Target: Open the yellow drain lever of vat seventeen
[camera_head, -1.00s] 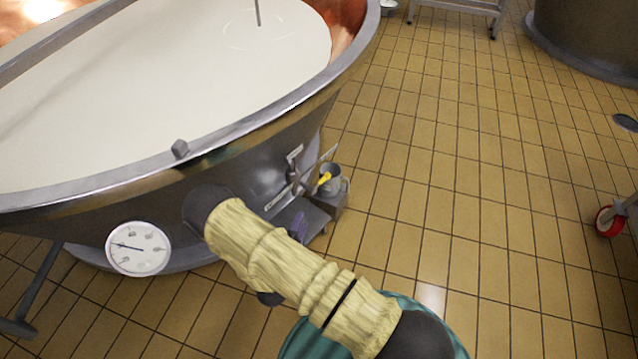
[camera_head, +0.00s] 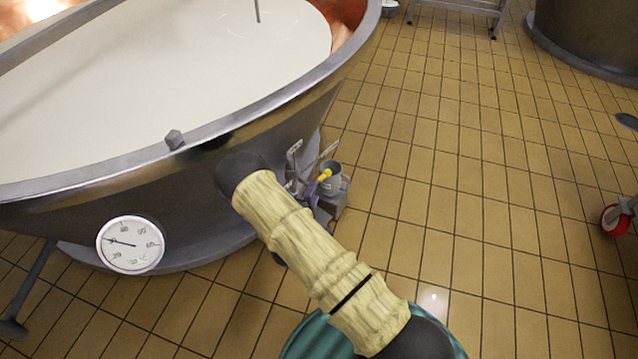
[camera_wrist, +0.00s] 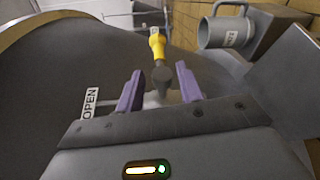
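The copper vat (camera_head: 60,215) is full of white liquid; no vat number is readable. Its yellow drain lever (camera_head: 324,175) sits low on the vat's right side. In the wrist view the yellow lever (camera_wrist: 157,45) lies just beyond my gripper (camera_wrist: 159,86), in line with the gap. My two purple fingers are apart, with the lever's dark grey pivot end showing between them. I cannot tell if they touch it. An OPEN label (camera_wrist: 90,103) is left of the fingers. In the head view my arm hides most of my gripper.
A grey mug (camera_wrist: 225,32) stands on a grey block (camera_wrist: 275,40) right of the lever, close to my gripper. A dial gauge (camera_head: 130,245) is on the vat's front. Tiled floor (camera_head: 480,190) is clear to the right. A red-wheeled cart (camera_head: 614,219) stands at the right edge.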

